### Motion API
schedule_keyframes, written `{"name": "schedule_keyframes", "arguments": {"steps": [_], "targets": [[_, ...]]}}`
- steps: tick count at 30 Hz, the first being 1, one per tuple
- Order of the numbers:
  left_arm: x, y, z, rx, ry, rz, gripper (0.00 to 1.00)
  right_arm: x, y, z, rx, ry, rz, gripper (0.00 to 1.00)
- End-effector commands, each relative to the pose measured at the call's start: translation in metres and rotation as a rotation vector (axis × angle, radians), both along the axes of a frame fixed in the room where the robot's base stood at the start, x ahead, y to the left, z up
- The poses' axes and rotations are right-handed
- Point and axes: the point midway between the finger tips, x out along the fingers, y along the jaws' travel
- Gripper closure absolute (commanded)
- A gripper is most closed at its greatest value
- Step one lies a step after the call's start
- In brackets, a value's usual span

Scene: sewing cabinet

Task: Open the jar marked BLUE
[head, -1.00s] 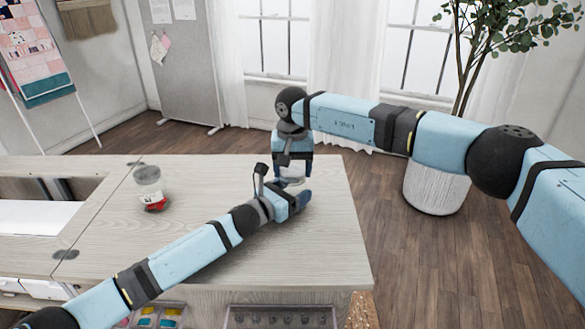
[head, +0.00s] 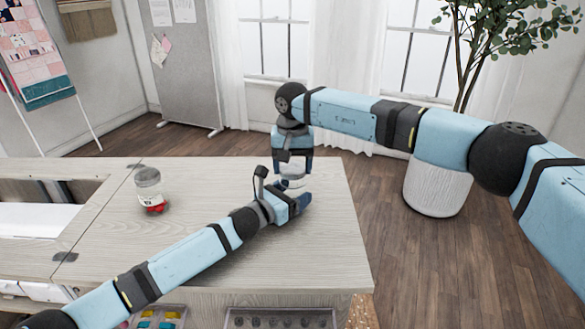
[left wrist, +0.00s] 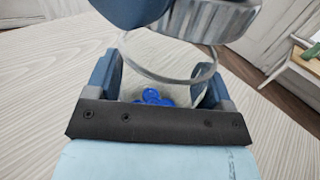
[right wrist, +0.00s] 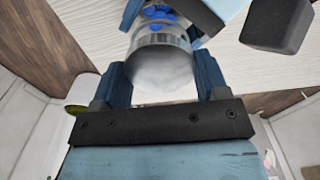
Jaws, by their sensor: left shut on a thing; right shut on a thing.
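A clear glass jar with blue pieces inside (left wrist: 152,97) stands upright near the right end of the cabinet top. My left gripper (head: 297,201) is shut around its body from the side; the fingers flank it in the left wrist view (left wrist: 157,95). My right gripper (head: 292,172) points down from above, shut on the jar's pale ribbed lid (right wrist: 160,72). The lid also shows above the glass in the left wrist view (left wrist: 205,18). I cannot tell whether the lid is seated or slightly apart. The jar's marking is hidden.
A second jar with red contents (head: 149,185) stands on the cabinet top (head: 200,195) to the left, clear of both arms. An open recess lies at the far left. Clear tabletop separates the jars. A potted plant (head: 436,188) stands on the floor beyond the right edge.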

Motion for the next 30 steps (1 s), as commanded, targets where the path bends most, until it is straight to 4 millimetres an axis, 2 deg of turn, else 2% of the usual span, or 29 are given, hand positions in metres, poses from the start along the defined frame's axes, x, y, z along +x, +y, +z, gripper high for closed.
{"name": "schedule_keyframes", "arguments": {"steps": [15,25,30], "targets": [[0.0,0.0,0.0,0.001,0.001,0.0,0.91,0.0,0.0,0.007,0.001,-0.001,0.0,0.61],[0.0,0.0,0.0,0.001,0.001,0.0,0.91,0.0,0.0,0.043,0.001,-0.003,0.0,0.61],[0.0,0.0,0.0,0.001,0.001,0.0,0.91,0.0,0.0,0.045,0.0,-0.001,0.0,0.61]]}}
